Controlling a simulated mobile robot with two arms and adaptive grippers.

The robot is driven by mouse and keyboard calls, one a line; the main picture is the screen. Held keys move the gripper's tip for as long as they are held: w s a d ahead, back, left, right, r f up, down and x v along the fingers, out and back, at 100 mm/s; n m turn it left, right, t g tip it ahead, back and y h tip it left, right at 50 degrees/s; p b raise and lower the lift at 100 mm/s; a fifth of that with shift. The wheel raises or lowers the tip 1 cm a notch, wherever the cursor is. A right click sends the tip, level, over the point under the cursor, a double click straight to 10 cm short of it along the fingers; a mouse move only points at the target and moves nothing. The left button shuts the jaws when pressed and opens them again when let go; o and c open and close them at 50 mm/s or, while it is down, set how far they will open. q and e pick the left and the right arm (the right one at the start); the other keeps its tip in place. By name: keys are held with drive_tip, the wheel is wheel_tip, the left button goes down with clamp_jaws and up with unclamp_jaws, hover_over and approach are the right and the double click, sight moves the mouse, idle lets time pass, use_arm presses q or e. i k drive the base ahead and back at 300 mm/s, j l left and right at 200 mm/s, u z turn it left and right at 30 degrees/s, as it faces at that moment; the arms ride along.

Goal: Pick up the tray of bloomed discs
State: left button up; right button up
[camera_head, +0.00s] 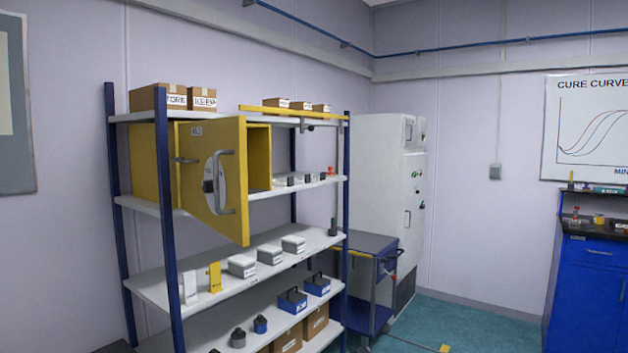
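I cannot make out a tray of bloomed discs in this view. Neither of my grippers shows. A shelf rack (164,220) with blue posts and white shelves stands at the left against the wall. A yellow cabinet (259,156) sits on its upper middle shelf, with its yellow door (228,222) swung open towards me. The door hides part of the shelf and the cabinet's inside. Small dark and white items (290,180) and a small red item (330,171) lie right of the cabinet, too small to identify.
Grey-white boxes (269,254) stand on the lower middle shelf. Blue handled cases (292,300) and cartons are below. A blue cart (370,244) stands beside the rack, before a tall white cabinet (372,160). A blue workbench (590,290) is at right. Green floor (470,325) between is mostly clear.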

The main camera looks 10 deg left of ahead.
sight(289, 182)
drive_tip(key=i+l+z, duration=0.15)
drive_tip(key=i+z, duration=0.2)
drive_tip(key=i, duration=0.5)
drive_tip(key=i+l, duration=0.1)
drive_tip(key=i, duration=0.7)
drive_tip(key=i+l+u, duration=0.1)
drive_tip(key=i, duration=0.75)
